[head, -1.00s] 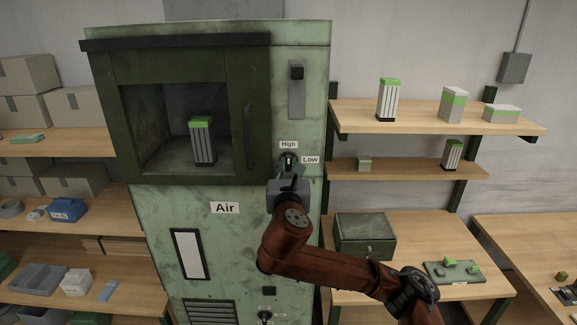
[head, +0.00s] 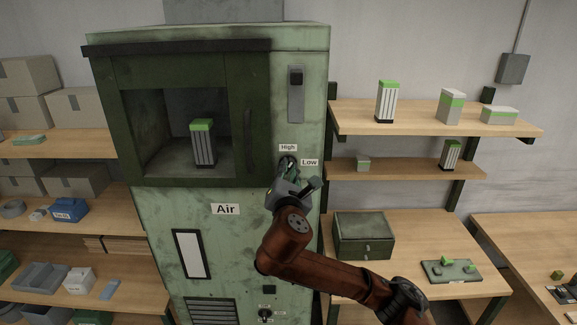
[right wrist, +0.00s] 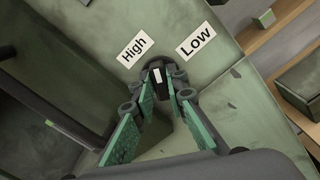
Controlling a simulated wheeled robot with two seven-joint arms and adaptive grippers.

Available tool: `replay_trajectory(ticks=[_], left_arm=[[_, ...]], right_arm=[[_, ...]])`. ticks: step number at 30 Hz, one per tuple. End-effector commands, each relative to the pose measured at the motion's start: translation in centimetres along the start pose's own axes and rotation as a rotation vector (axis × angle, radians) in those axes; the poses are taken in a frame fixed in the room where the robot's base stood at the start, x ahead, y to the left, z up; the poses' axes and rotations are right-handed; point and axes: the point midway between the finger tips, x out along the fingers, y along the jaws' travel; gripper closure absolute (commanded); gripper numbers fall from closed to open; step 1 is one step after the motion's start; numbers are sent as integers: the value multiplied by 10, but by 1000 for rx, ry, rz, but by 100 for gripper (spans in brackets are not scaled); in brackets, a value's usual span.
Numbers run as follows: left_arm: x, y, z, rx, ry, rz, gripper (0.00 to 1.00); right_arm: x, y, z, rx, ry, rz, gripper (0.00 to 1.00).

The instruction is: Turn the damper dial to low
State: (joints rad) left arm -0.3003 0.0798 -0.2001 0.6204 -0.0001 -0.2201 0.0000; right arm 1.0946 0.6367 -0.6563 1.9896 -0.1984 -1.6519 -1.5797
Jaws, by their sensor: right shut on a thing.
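The damper dial (right wrist: 158,75) is a dark round knob with a white mark, on the front of the green cabinet. The label "High" (head: 288,147) is above it and the label "Low" (head: 310,162) is to its right. In the right wrist view the white mark points up, between "High" (right wrist: 135,47) and "Low" (right wrist: 195,40). My right gripper (right wrist: 164,88) is shut on the dial, with a green-padded finger on each side. In the head view my right gripper (head: 288,172) covers much of the dial. My left gripper is not in view.
The cabinet (head: 215,255) has an open-fronted chamber with a green-topped filter (head: 203,142) inside. A door handle (head: 249,140) is left of the dial. Shelves (head: 430,118) with filters stand at the right. A green box (head: 362,235) sits on the bench below.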

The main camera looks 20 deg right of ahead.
Motion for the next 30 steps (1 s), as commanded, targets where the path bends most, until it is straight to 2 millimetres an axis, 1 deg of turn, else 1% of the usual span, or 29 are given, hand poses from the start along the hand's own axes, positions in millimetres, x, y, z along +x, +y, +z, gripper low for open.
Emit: replay_trajectory(ticks=[6, 21, 30], left_arm=[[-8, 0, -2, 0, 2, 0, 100], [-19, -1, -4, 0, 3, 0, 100], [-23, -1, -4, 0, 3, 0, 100]], right_arm=[[0, -1, 0, 206, 2, -2, 100], [0, -3, -1, 679, 1, -1, 100], [0, -4, -2, 906, 1, -1, 100]])
